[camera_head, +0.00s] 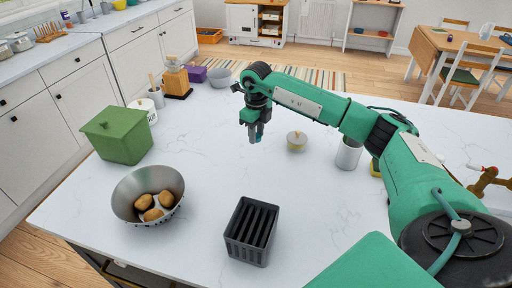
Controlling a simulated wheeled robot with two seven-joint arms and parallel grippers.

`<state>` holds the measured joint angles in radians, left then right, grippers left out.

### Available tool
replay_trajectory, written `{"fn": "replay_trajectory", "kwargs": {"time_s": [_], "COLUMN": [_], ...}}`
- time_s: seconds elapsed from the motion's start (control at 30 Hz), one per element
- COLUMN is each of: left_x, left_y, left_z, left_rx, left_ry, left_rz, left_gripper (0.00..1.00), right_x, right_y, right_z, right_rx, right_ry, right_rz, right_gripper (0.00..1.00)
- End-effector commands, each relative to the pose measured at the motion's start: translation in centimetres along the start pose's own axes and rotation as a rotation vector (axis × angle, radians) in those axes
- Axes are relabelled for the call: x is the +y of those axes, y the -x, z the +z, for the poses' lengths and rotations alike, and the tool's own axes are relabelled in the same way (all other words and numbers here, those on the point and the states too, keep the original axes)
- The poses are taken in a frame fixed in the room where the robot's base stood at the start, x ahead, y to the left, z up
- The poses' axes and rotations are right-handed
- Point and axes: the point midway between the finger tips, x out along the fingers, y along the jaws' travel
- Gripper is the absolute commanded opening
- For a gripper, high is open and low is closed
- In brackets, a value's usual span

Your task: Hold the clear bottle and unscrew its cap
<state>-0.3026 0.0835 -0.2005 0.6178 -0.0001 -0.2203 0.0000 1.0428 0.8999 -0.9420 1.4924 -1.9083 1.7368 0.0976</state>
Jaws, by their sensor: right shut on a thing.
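My right gripper (256,133) hangs over the middle of the white counter, fingers pointing down. It is shut on a small bluish thing that shows only as a narrow shape at the fingertips. I cannot tell whether this is the clear bottle or its cap. I make out no clear bottle elsewhere on the counter. My left gripper is not in view.
On the counter (330,210) stand a green box (122,136), a metal bowl (130,187) with brown items, a dark slotted holder (252,231), a small lidded pot (296,142) and a white cylinder (349,153).

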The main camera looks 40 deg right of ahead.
Motion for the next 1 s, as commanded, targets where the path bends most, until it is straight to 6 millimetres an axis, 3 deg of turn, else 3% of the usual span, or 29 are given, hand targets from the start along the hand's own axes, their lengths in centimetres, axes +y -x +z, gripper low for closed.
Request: {"fn": "replay_trajectory", "kwargs": {"time_s": [0.1, 0.37, 0.6, 1.0], "left_x": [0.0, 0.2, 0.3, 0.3], "left_y": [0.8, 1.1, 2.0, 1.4], "left_z": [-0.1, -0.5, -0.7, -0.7], "left_rx": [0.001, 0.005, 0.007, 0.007], "left_ry": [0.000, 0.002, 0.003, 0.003], "left_rz": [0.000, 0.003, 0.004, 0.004], "left_gripper": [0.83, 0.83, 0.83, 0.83], "right_x": [0.0, 0.0, 0.0, 0.0], "right_y": [-2.1, -4.3, -7.6, -8.4], "right_z": [0.0, 0.0, 0.0, 0.1], "right_rx": [0.002, 0.001, 0.002, -0.001], "right_ry": [0.001, 0.001, 0.001, 0.002], "right_rz": [0.001, 0.000, 0.001, 0.000], "right_gripper": [0.03, 0.03, 0.03, 0.03]}}
